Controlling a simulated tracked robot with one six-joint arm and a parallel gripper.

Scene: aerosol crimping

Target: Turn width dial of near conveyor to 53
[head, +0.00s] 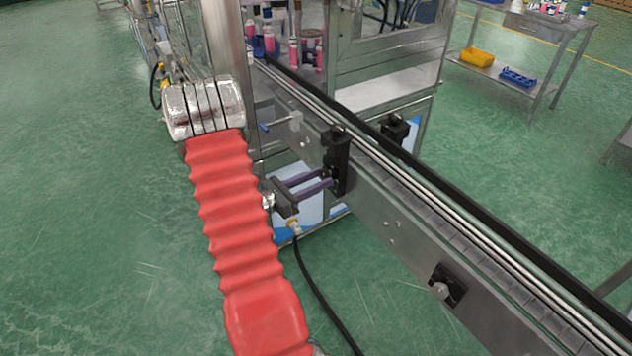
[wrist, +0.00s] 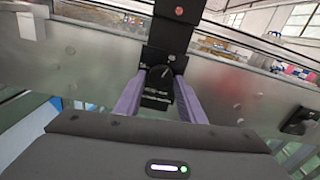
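The width dial (wrist: 158,77) is a black knob with a pale pointer mark, on a black bracket on the side of the near conveyor (head: 385,215). In the wrist view the pointer leans up and to the right. Small pale scale marks sit above the dial, too small to read. My gripper (head: 326,178) reaches the bracket (head: 338,150) from the left. Its two purple fingers lie one on each side of the dial in the wrist view (wrist: 159,80). The fingertips are very near the dial's sides; whether they touch it is not clear. The head view hides the dial.
Another black fitting with a knob (head: 445,287) sits further right along the conveyor side. A rod with a grey block (head: 293,122) juts out left of the bracket. Pink and white cans (head: 295,52) stand at the far end. The green floor at left is clear.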

